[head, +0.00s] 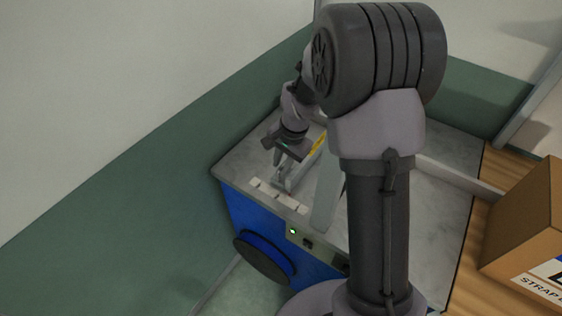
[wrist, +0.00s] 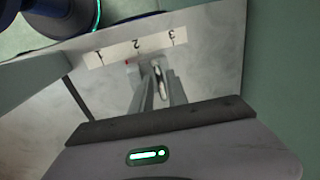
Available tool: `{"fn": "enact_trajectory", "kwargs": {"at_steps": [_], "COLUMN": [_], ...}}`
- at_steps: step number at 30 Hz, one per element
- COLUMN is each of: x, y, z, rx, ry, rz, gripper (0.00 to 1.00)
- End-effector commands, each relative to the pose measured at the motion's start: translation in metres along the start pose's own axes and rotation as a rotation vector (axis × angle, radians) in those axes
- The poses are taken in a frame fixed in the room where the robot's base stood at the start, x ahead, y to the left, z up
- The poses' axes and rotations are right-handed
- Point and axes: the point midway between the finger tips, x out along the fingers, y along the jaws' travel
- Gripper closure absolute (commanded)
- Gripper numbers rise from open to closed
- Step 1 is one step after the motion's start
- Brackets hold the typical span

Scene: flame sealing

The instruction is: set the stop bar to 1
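The stop bar (wrist: 133,72) is a grey piece beside the number strip, partly hidden by my fingers. A small red mark on it lies between 1 and 2, nearer 2. The white strip (wrist: 116,50) carries 1, 2 and 3, upside down in the wrist view; it also shows along the machine's front edge in the head view (head: 278,195). My gripper (wrist: 158,72) is down at the stop bar, pointing at the strip near 2. A pale, narrow part shows between its fingers; whether they grip it is unclear. In the head view my gripper (head: 283,176) is small.
The blue machine (head: 258,214) has a grey top, a round black part on its side and a green light. A grey upright plate (head: 327,196) stands right of my gripper. A cardboard box (head: 520,235) is at the right. My arm hides much of the top.

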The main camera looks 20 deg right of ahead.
Motion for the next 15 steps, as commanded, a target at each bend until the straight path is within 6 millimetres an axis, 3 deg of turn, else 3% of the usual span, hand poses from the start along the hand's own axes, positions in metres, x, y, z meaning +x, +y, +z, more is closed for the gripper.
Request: {"fn": "enact_trajectory", "kwargs": {"at_steps": [9, 11, 15], "x": [-0.003, -0.01, -0.043], "y": [-0.001, -0.001, -0.002], "z": [0.0, -0.001, -0.001], "rx": [0.0, 0.0, 0.0], "ry": [0.001, 0.002, 0.003], "rz": [-0.001, -0.001, -0.003], "gripper": [0.8, 0.8, 0.8]}}
